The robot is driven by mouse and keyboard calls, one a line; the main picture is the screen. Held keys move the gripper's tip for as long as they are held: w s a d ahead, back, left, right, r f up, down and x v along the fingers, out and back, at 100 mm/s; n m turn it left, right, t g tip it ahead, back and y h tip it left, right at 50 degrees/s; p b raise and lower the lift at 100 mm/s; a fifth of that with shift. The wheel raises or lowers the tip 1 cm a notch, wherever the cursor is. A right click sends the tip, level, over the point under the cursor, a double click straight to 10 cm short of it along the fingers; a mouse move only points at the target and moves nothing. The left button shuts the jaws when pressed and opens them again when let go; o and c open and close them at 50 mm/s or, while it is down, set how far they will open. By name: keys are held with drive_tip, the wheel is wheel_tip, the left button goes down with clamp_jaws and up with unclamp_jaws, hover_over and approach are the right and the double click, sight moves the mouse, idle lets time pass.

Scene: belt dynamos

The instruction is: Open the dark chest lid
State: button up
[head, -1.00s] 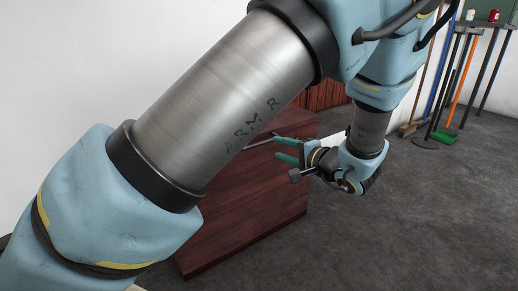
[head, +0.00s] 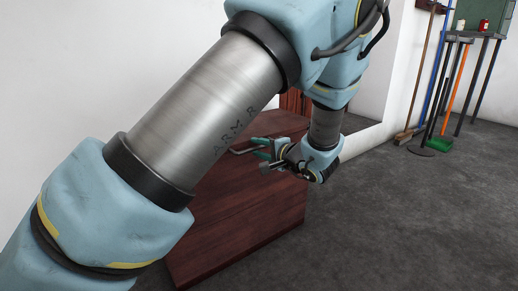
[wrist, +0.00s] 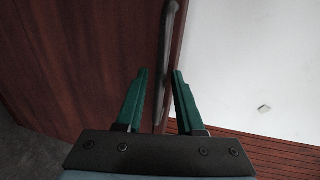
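The dark chest (head: 255,205) is reddish-brown wood and stands on the floor, partly hidden behind my arm. Its lid (wrist: 75,65) looks closed, and a grey bar handle (head: 240,151) shows on it. My gripper (head: 258,148) is at the chest's top, close to the handle. In the wrist view my gripper (wrist: 160,72) has its two green fingers apart, with the handle (wrist: 167,60) running between them. Gaps show on both sides of the handle, so the fingers are not closed on it.
A white wall stands behind the chest. Reddish slatted wood (wrist: 285,155) shows beside it in the wrist view. Brooms and tools, including an orange-handled one (head: 457,93) and a green dustpan (head: 438,144), stand at the right. The grey floor (head: 410,220) on the right is clear.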

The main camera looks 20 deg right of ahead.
clamp_jaws()
idle(1.2)
